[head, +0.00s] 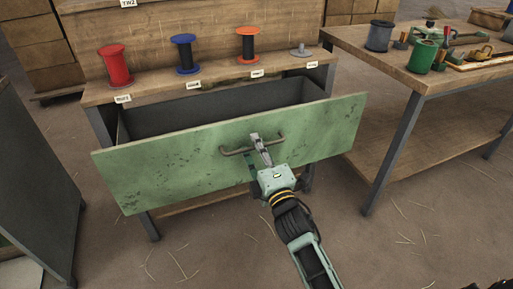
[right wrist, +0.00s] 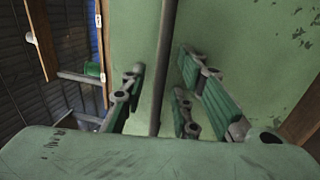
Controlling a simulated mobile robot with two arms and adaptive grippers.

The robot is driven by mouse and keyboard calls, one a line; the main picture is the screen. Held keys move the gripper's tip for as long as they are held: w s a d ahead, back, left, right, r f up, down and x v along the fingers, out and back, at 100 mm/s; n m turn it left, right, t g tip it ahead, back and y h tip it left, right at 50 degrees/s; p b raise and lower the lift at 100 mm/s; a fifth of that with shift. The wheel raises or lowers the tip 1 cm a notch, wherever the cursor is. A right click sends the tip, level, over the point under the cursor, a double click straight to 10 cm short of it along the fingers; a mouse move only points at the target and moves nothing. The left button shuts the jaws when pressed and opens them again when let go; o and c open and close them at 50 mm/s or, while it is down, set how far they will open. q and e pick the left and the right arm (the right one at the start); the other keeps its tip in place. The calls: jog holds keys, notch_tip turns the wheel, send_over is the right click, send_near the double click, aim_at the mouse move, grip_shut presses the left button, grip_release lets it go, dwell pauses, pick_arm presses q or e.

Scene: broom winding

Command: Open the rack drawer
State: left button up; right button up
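The green rack drawer (head: 180,168) stands pulled out from the rack, its dark empty-looking inside (head: 210,112) showing from above. Its bar handle (head: 234,151) is on the front panel. My right gripper (head: 258,143) is at the middle of this handle. In the right wrist view the handle bar (right wrist: 163,60) runs between the finger pads of the right gripper (right wrist: 160,95). The pads stand apart with gaps to the bar, so the gripper looks open around it. My left gripper is not in view.
On the rack shelf (head: 215,85) stand a red spool (head: 116,66), a blue-ended spool (head: 184,54), an orange-ended spool (head: 247,44) and a bare grey holder (head: 300,51). A workbench (head: 375,60) with tools stands at right, a grey cabinet (head: 35,175) at left.

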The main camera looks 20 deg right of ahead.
jog(key=shift+s, duration=0.1)
jog(key=s+f, duration=0.2)
jog(key=s, duration=0.9)
jog(key=shift+s+d+f, duration=0.15)
jog(key=shift+s+d, duration=0.05)
jog(key=shift+s, duration=0.1)
